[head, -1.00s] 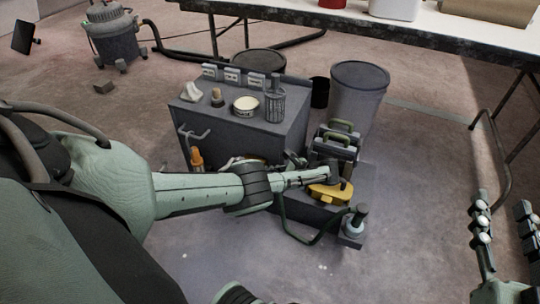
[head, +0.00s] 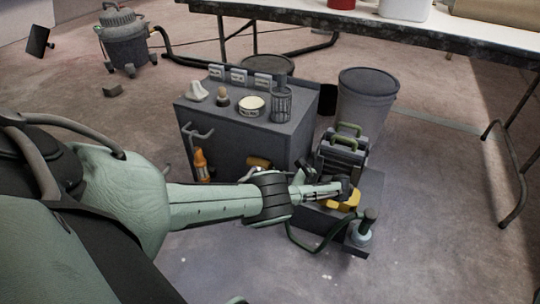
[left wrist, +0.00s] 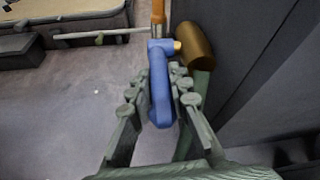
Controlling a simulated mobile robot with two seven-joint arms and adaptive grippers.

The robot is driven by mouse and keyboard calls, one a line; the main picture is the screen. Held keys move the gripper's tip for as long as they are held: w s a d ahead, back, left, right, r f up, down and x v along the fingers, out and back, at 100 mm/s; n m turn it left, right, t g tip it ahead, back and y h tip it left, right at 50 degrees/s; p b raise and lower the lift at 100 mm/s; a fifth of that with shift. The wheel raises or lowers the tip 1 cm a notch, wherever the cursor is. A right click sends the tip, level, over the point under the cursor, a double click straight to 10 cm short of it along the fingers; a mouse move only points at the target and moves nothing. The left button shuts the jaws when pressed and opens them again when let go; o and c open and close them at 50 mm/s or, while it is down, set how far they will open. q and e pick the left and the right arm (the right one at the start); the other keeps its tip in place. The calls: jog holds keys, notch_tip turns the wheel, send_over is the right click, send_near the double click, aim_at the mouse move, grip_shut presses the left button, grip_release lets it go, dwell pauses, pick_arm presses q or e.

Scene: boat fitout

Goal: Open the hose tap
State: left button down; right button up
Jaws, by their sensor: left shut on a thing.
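In the left wrist view, the blue handle (left wrist: 161,95) of the tap stands between the fingers of my left gripper (left wrist: 160,98), which is shut on it. A brass cylinder (left wrist: 196,50) sits just to the right of the handle's top, against the dark cabinet side. In the head view, the brass cylinder (head: 258,162) shows low on the cabinet front, partly behind my left arm. My arm mostly hides the left gripper and the blue handle there. My right gripper is out of view.
The grey cabinet (head: 236,133) carries several small items on top. An orange-handled tool (head: 201,163) hangs on its front. To the right are a yellow object (head: 347,203), a green hose (head: 305,246) and a grey bin (head: 367,100). The floor in front is clear.

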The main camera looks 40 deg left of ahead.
pick_arm(q)
jog(key=shift+a, duration=0.1)
jog(key=c, duration=1.4)
grip_release()
jog(key=shift+v, duration=4.05)
jog(key=shift+f, duration=0.1)
